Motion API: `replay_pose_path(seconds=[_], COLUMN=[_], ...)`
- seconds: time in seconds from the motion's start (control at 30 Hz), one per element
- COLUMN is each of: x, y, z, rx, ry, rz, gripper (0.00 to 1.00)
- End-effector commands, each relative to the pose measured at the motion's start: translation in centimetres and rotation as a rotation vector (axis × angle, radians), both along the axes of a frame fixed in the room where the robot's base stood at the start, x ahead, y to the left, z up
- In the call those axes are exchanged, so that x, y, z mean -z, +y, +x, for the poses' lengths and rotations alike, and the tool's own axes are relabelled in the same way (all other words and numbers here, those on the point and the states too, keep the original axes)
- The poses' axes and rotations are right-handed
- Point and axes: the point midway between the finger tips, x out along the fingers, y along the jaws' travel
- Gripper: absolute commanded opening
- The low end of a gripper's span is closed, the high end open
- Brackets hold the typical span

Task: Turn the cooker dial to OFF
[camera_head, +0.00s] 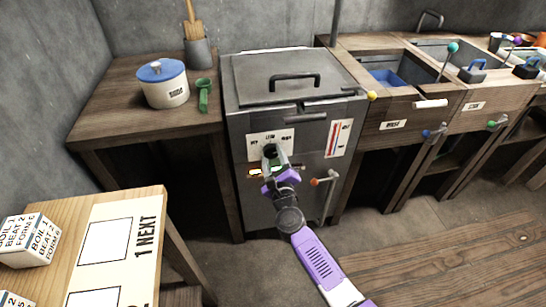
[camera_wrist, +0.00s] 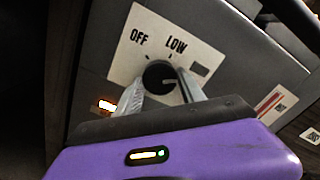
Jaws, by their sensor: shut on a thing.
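The cooker (camera_head: 290,90) is a grey metal box with a lid, standing between wooden counters. In the head view the dial (camera_head: 270,151) shows just above my gripper. My gripper (camera_wrist: 162,82) is shut on the dial, with one grey finger on each side of it. A pale mark on the dial points toward the lower right in the wrist view. An orange-white light (camera_wrist: 106,105) glows left of the fingers.
A drain tap with an orange knob (camera_head: 314,182) juts from the cooker front, right of my gripper. A coloured gauge strip (camera_head: 338,138) is above it. A soda pot (camera_head: 164,84) and green scoop (camera_head: 204,95) stand on the left counter. Floor in front is clear.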

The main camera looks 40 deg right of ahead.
Motion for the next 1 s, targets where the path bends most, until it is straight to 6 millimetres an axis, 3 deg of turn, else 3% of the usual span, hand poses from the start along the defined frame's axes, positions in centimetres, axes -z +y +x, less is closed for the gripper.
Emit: replay_pose_path(seconds=[0.27,1.0], x=[-0.16,-0.23], y=[0.09,0.10], z=[0.00,0.00], rx=[-0.002,-0.003], ry=[0.083,0.470], rz=[-0.119,-0.694], gripper=[0.06,0.06])
